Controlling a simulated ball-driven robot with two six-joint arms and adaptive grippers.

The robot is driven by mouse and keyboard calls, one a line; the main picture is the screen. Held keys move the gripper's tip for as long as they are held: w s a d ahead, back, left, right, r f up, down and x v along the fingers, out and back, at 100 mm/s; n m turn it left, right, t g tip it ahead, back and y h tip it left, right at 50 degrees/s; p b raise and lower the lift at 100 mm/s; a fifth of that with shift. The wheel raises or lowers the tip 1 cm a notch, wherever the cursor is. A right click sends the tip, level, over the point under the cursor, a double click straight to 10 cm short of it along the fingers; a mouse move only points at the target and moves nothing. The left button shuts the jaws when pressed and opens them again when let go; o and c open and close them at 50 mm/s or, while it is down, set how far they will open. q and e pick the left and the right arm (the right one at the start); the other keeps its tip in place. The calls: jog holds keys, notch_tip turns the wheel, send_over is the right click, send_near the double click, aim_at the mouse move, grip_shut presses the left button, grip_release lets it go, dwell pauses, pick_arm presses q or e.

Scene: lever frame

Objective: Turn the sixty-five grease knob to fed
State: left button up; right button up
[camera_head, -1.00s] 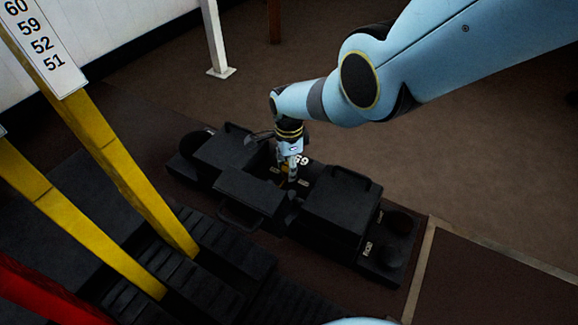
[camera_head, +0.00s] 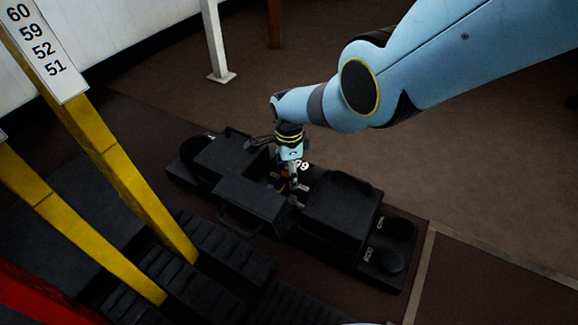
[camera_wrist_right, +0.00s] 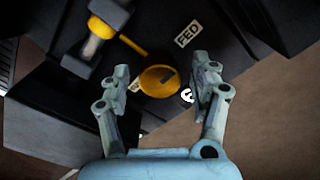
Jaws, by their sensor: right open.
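A round yellow knob (camera_wrist_right: 157,82) with a dark slot-like mark sits in a dark recess in the right wrist view. The mark points up and right, roughly toward the white FED label (camera_wrist_right: 187,34). A second label (camera_wrist_right: 134,85) left of the knob is mostly hidden by a finger.
Black housings flank the recess: a handled box (camera_head: 250,204) in front and a larger box (camera_head: 340,210) to the right. A fitting with a yellow part (camera_wrist_right: 101,29) stands near the knob. Yellow levers (camera_head: 145,200) rise at left. Open brown floor (camera_head: 470,180) lies right.

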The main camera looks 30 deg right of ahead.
jog(key=shift+r, duration=0.1)
notch_tip(320, 180, up, 12)
dwell(0.5)
jog(key=shift+f, duration=0.2)
